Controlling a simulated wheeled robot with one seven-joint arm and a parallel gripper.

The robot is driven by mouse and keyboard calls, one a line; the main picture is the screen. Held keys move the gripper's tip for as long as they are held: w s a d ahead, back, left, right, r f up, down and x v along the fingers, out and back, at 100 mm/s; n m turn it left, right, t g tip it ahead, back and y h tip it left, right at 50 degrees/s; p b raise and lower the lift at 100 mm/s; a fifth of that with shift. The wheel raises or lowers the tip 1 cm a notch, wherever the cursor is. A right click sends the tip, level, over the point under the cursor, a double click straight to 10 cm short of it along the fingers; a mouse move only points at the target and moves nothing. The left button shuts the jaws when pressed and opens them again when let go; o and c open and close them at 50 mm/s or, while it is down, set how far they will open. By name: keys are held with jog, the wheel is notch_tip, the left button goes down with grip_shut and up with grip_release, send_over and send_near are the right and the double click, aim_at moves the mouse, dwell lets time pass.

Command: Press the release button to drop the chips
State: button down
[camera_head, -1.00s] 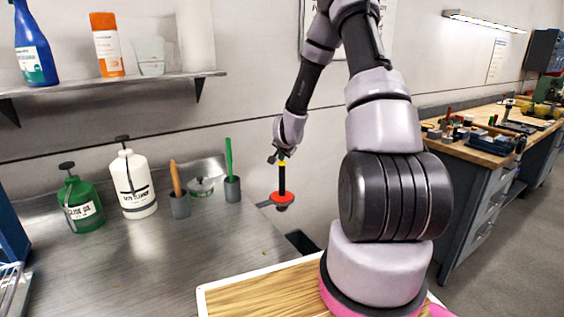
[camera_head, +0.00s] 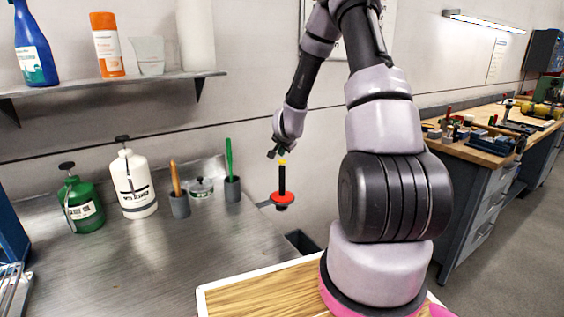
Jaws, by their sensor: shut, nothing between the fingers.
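A slim black post with a yellow tip (camera_head: 282,162) stands upright on a red disc (camera_head: 283,198) beside the metal bench's right edge. The yellow tip looks like the release button, but no label is readable. My gripper (camera_head: 275,152) is shut and empty, pointing down just above and left of the yellow tip. A small gap shows between them in this view. A dark, open-topped bin (camera_head: 302,243) sits below and to the right of the disc. No chips can be made out, and the bin's inside is too dark to tell.
The metal bench (camera_head: 140,265) holds a green bottle (camera_head: 82,205), a white jug (camera_head: 134,185) and small cups with handles at the back. A shelf (camera_head: 120,83) is above.

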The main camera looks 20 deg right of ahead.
aim_at(281, 162)
jog(key=shift+r, duration=2.5)
jog(key=shift+r, duration=0.25)
jog(key=s+a+r+n+y, duration=0.15)
jog(key=s+a+r, duration=0.25)
jog(key=s+r, duration=0.45)
jog(key=s+a+r+n+y, duration=0.1)
jog(key=s+a+r+n, duration=0.3)
jog(key=r, duration=0.7)
jog(key=s+a+r+n+g, duration=0.1)
jog(key=s+r, duration=0.2)
jog(key=s, duration=0.9)
jog(key=s+a+r+n+y, duration=0.1)
jog(key=s+r, duration=0.2)
jog(key=s, duration=0.8)
jog(key=shift+s+a+r+g, duration=0.3)
jog(key=shift+s+a+g, duration=0.05)
jog(key=shift+s+g, duration=0.05)
jog(key=shift+y, duration=0.25)
